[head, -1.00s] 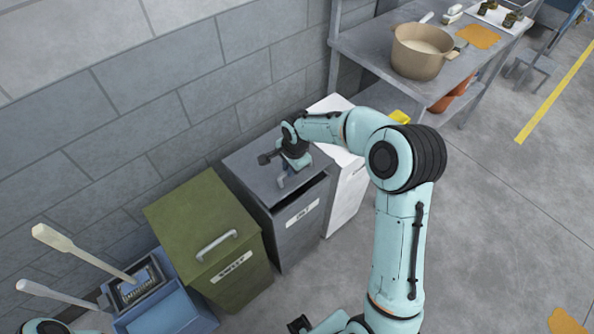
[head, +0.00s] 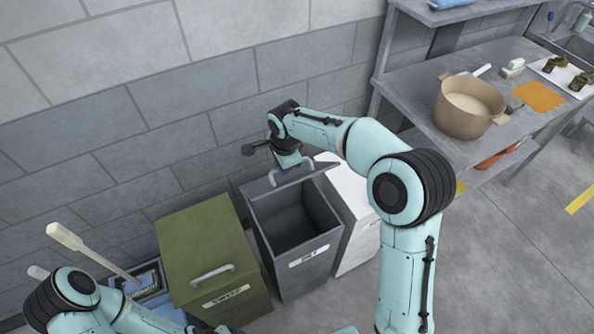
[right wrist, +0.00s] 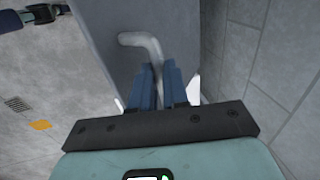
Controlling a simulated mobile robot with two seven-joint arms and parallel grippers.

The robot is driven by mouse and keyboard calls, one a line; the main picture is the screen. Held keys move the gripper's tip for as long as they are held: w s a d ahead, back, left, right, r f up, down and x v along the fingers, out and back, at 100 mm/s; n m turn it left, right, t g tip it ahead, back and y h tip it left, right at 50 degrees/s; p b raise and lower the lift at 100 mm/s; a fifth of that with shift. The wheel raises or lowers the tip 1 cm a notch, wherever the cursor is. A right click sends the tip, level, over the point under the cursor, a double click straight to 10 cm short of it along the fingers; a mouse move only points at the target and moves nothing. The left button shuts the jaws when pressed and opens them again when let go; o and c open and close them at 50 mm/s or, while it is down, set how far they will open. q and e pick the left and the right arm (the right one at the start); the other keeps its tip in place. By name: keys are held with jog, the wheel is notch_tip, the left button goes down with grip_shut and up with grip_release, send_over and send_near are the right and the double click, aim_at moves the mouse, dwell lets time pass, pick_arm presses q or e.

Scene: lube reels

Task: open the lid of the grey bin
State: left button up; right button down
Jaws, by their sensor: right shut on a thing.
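The grey bin (head: 307,258) stands by the wall between a green bin and a white bin. Its lid (head: 290,187) is tilted up at the back, and the dark empty inside shows. My right gripper (head: 287,168) is at the lid's handle (head: 308,163). In the right wrist view, the blue fingers of my right gripper (right wrist: 159,82) are shut on the bent grey handle (right wrist: 140,40), with the lid (right wrist: 105,42) behind it. My left arm shows at the lower left of the head view; its fingertips cannot be made out.
The green bin (head: 203,245) with a shut lid stands left of the grey bin, and the white bin (head: 352,232) stands right. A mop bucket (head: 150,283) is at the far left. A metal table (head: 425,83) with a beige pot (head: 468,105) is at the right.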

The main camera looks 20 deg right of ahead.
pick_arm(q)
jog(key=shift+w+d+r+p, duration=0.1)
jog(key=shift+w+r+p, duration=0.3)
jog(key=shift+w, duration=0.35)
jog(key=shift+w+d+r+p, duration=0.2)
jog(key=shift+w+r, duration=0.25)
jog(key=shift+w, duration=0.25)
jog(key=shift+w+d+r+p, duration=0.1)
jog(key=shift+w+r+p, duration=0.3)
jog(key=shift+w, duration=0.35)
pick_arm(e)
jog(key=w+r, duration=0.1)
jog(key=w, duration=0.6)
jog(key=w+a+r, duration=0.1)
jog(key=w+r, duration=0.1)
jog(key=w, duration=0.5)
jog(key=shift+w+r, duration=0.25)
jog(key=shift+w, duration=0.1)
jog(key=shift+a, duration=0.1)
jog(key=c, duration=1.4)
grip_release()
jog(key=shift+o, duration=1.4)
jog(key=shift+w, duration=0.15)
pick_arm(q)
jog(key=shift+w, duration=0.1)
pick_arm(e)
jog(key=shift+r, duration=0.1)
